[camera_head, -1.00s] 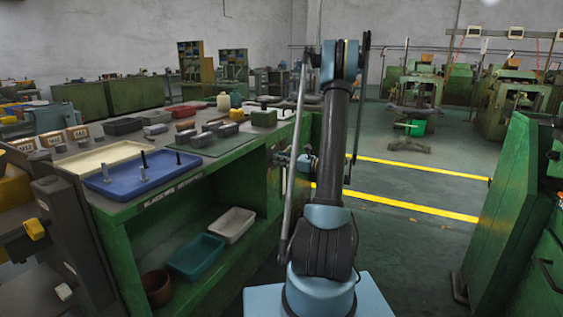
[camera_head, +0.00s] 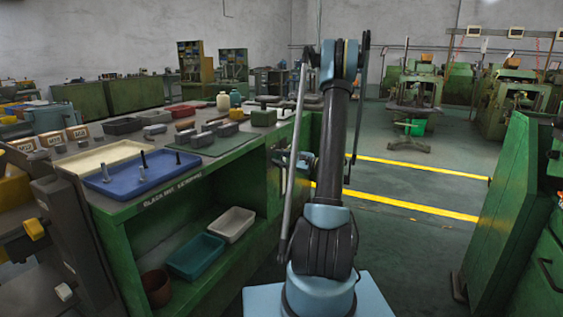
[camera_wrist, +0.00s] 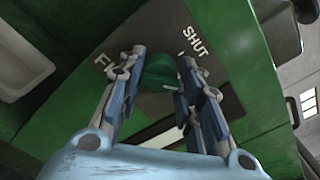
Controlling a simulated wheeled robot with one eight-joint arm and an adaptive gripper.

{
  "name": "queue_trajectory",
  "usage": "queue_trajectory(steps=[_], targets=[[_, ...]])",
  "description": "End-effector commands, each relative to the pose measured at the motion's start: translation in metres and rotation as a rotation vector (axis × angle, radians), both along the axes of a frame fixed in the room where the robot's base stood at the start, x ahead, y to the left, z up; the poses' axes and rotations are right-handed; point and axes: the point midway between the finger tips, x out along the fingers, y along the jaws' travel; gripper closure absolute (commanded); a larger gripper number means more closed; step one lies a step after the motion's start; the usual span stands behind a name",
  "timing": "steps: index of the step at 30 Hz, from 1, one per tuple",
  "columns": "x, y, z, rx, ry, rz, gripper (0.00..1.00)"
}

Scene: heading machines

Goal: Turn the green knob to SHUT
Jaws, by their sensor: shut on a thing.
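The green knob (camera_wrist: 158,72) shows in the wrist view between the two fingers of my gripper (camera_wrist: 162,56). My gripper is shut on it, with a finger on each side. The knob sits on a dark plate (camera_wrist: 172,25) on a green panel. The word SHUT (camera_wrist: 196,41) is printed to the right of the knob. A partly covered label beginning with F (camera_wrist: 103,62) is to its left. The fingers hide parts of the knob and plate, and I cannot tell exactly where the knob points. In the head view the knob is hidden.
The green workbench (camera_head: 215,165) stands to the left, with a blue tray (camera_head: 128,180) and several small parts on top. Its lower shelf holds a white bin (camera_head: 232,224) and a teal bin (camera_head: 196,257). A green cabinet (camera_head: 508,205) stands right.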

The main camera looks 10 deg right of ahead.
Motion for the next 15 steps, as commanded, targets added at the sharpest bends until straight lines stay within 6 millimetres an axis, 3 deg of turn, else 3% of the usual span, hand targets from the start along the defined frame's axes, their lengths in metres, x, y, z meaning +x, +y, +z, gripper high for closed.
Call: queue_trajectory(steps=[15], targets=[[-0.0034, 0.0047, -0.0021, -0.284, -0.392, 0.009, 0.91]])
